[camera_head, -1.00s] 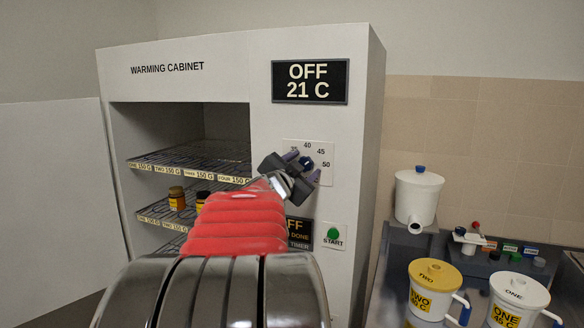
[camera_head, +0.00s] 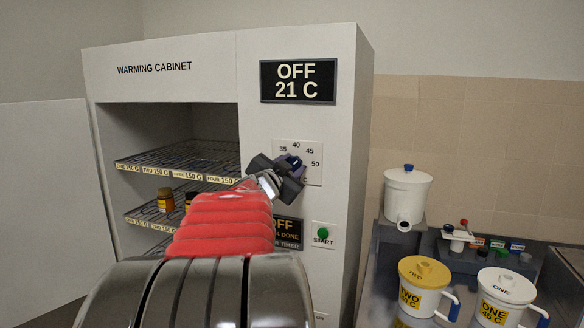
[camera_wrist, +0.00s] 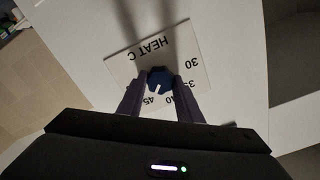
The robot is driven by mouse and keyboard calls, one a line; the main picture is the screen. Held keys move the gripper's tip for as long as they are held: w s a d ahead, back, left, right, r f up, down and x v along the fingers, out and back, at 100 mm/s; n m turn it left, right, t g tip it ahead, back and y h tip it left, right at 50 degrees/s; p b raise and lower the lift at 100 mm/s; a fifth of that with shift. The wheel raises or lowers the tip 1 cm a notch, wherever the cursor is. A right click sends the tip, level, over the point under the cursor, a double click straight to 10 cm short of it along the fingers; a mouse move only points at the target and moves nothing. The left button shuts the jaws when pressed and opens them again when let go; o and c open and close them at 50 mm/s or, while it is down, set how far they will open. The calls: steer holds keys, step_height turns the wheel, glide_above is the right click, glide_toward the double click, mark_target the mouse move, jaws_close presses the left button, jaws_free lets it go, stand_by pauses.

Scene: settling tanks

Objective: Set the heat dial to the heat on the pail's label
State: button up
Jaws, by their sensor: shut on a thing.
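The heat dial is a dark blue knob (camera_wrist: 160,77) on a white plate (camera_wrist: 120,68) marked HEAT C. Its white mark points between 40 and 45, nearer 45, in the wrist view. My gripper (camera_head: 293,164) is at the dial on the cabinet front, its fingers shut on either side of the knob. In the head view the gripper hides most of the knob and part of the plate. Yellow-lidded pail TWO (camera_head: 441,301) and white-lidded pail ONE (camera_head: 518,287) stand at the lower right. ONE's label seems to read 45 C; TWO's heat figure is blurred.
The warming cabinet (camera_head: 345,110) shows OFF 21 C on its display (camera_head: 298,81). Its left bay is open, with wire shelves (camera_head: 180,158) and small jars (camera_head: 165,200). A green START button (camera_head: 323,234) is below the dial. A white tank (camera_head: 407,196) stands right.

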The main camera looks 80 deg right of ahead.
steer(key=o, duration=1)
steer(key=shift+o, duration=0.2)
steer(key=w+a, duration=0.1)
steer(key=a, duration=1.2)
steer(key=shift+w+a, duration=0.15)
steer(key=shift+a, duration=0.25)
